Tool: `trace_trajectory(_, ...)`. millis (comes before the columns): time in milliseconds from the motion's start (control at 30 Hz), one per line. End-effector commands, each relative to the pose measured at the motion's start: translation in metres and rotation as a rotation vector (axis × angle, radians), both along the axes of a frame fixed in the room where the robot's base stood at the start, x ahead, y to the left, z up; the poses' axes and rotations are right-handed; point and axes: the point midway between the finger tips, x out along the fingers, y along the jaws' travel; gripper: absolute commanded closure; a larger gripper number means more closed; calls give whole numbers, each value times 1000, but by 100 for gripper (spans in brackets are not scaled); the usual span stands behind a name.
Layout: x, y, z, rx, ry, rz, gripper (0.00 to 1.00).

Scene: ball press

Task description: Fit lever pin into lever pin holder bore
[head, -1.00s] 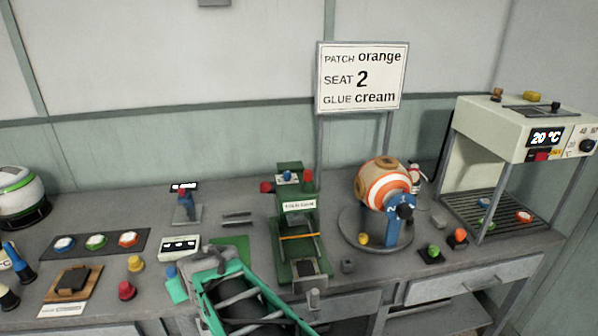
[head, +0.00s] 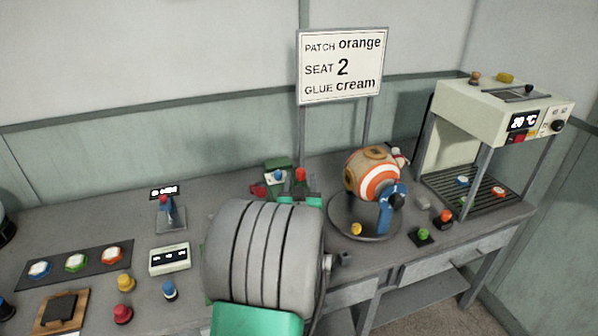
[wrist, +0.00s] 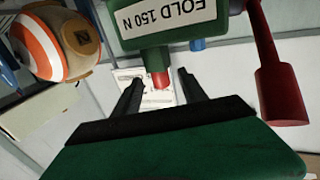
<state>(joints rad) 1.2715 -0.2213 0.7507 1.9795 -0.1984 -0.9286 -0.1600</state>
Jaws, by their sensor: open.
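My gripper (wrist: 160,76) is open in the wrist view, its two dark fingers apart at the green press (wrist: 155,50), labelled "FOLD 150 N". A red-tipped piece (wrist: 160,80) shows between the fingers; I cannot tell whether it touches them or how deep it lies. A red lever handle (wrist: 283,95) hangs from the press at the right. In the head view the press (head: 278,164) is mostly hidden behind my arm, with a red knob (head: 300,174) showing above. I cannot clearly identify the lever pin or its holder bore; the gripper fingers are hidden in the head view.
A striped ball (head: 373,178) sits on a round stand (head: 350,228) right of the press. An oven-like machine (head: 500,105) stands at the far right. Several coloured knobs and a small display box (head: 170,258) lie left of my arm. A sign (head: 340,67) stands behind.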

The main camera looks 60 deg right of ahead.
Motion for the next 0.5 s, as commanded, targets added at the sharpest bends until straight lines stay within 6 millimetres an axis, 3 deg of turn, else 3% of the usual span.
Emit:
trace_trajectory(67, 7, -14, 9, 2, 0, 1, 50)
trace_trajectory(200, 13, -30, 5, 1, 0, -1, 50)
trace_trajectory(400, 13, -32, 4, 0, 0, -3, 50)
trace_trajectory(500, 13, -32, 4, 0, 0, -2, 57)
